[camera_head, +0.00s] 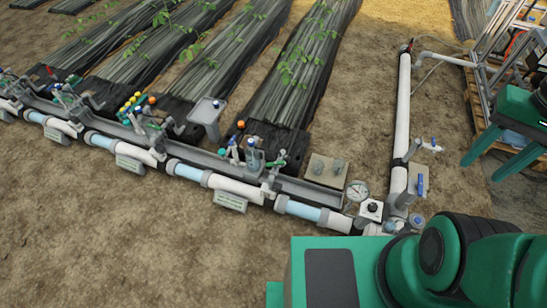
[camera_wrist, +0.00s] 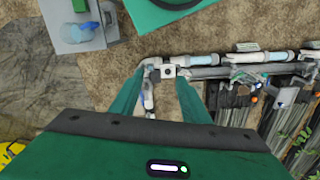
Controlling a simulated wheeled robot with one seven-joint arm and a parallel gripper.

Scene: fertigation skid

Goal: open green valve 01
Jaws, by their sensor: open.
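My gripper (camera_head: 482,172) is at the right of the head view, open and empty above the ground near the upright white pipe (camera_head: 402,100). In the wrist view its two green fingers (camera_wrist: 162,82) are spread wide, with the pipe corner far beyond them. I cannot pick out a valve labelled green 01. Small valve clusters (camera_head: 250,150) sit along the long pipe line, several with blue handles. Blue-handled valves (camera_head: 420,186) also sit on the right pipe. Label plates (camera_head: 230,201) hang below the line, too small to read.
A pressure gauge (camera_head: 357,191) and a square white box (camera_head: 371,210) sit at the pipe corner. A grey pedestal (camera_head: 207,112) stands behind the line. Covered plant rows (camera_head: 300,70) lie beyond. A wooden pallet (camera_head: 482,110) is at right. Bare soil in front is clear.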

